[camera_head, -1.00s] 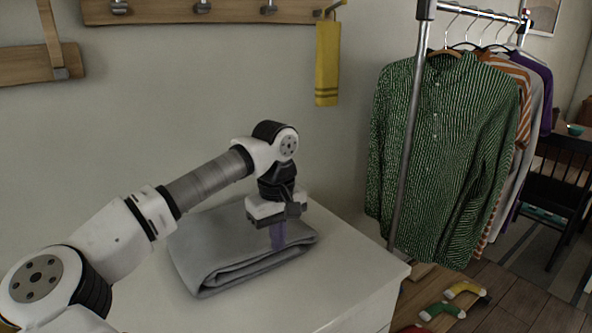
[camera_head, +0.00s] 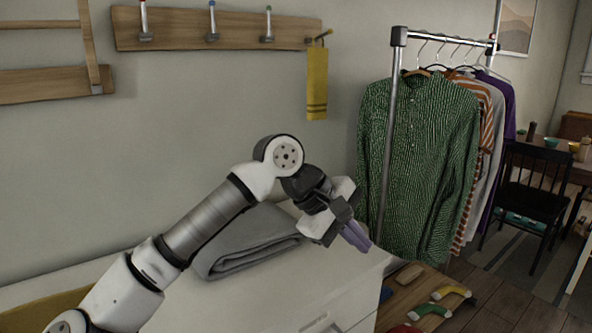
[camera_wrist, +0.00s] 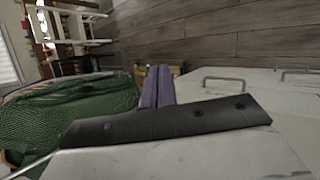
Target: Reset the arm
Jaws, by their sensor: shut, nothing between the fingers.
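My gripper (camera_head: 357,237) is at the middle right of the head view, tilted down and to the right, with its purple fingers together and empty. It is in the air above the right end of the white dresser top (camera_head: 285,285). A folded grey cloth (camera_head: 250,240) lies on the dresser, left of the gripper and apart from it, partly hidden by my arm. In the wrist view, the purple fingers (camera_wrist: 157,88) are closed together, with wooden floor and drawer handles beyond them.
A metal clothes rack (camera_head: 390,150) with a green patterned shirt (camera_head: 420,160) and other garments stands close to the gripper's right. A yellow towel (camera_head: 317,84) hangs from a wall peg rail (camera_head: 190,28). Colourful curved objects (camera_head: 428,311) lie low beside the dresser.

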